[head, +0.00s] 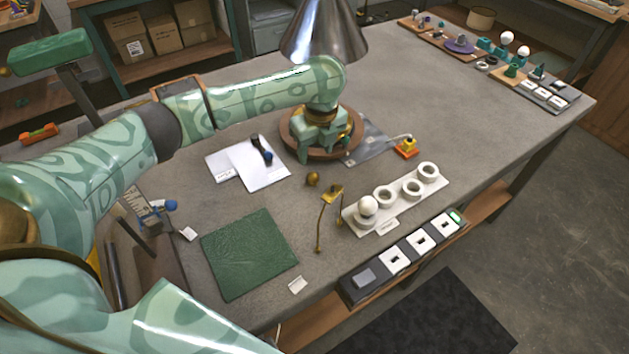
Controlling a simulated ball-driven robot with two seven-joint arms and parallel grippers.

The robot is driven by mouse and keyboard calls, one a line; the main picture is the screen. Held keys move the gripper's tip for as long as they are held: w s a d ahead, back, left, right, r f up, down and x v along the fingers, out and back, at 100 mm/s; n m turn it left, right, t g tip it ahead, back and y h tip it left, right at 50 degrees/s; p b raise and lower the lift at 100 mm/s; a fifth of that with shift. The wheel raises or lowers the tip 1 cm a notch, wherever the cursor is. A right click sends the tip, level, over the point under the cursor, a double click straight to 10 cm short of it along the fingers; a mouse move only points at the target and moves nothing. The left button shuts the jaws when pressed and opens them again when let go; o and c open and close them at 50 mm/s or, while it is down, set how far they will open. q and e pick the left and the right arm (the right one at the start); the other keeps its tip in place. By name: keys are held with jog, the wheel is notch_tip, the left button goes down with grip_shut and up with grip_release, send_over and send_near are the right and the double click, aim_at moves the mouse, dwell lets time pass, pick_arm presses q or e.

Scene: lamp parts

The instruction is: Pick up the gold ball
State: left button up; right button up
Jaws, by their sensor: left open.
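The gold ball (312,179) is small and shiny. It rests on the grey table just in front of the round wooden base, behind a thin bent gold piece (331,194). My left gripper (325,148) points down over the round wooden base (292,138), beyond the ball. Its fingers are apart, and it is not touching the ball. Whether the fingertips touch the base is hard to tell. My right gripper is not in view.
A white tray (437,187) with several rings and a white ball lies right of the gold ball. A green mat (249,254) and white papers (258,170) lie left. A metal lampshade (325,35) stands behind my left arm. The table's middle right is clear.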

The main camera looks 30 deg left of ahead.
pick_arm(q)
jog(key=b, duration=0.1)
send_over(313, 174)
jog(key=f, duration=0.4)
jog(key=shift+s+d+f, duration=0.15)
jog(key=shift+d+f, duration=0.1)
jog(key=shift+d, duration=0.1)
jog(key=shift+s+f+b, duration=0.1)
jog(key=shift+f+b, duration=0.35)
jog(key=shift+b, duration=0.1)
jog(key=f+b, duration=0.1)
jog(key=f, duration=0.2)
jog(key=f+b, duration=0.1)
jog(key=shift+w+a+f+b, duration=0.2)
jog(key=shift+w+a+b, duration=0.1)
jog(key=shift+b, duration=0.05)
jog(key=shift+r, duration=0.2)
jog(key=c, duration=1)
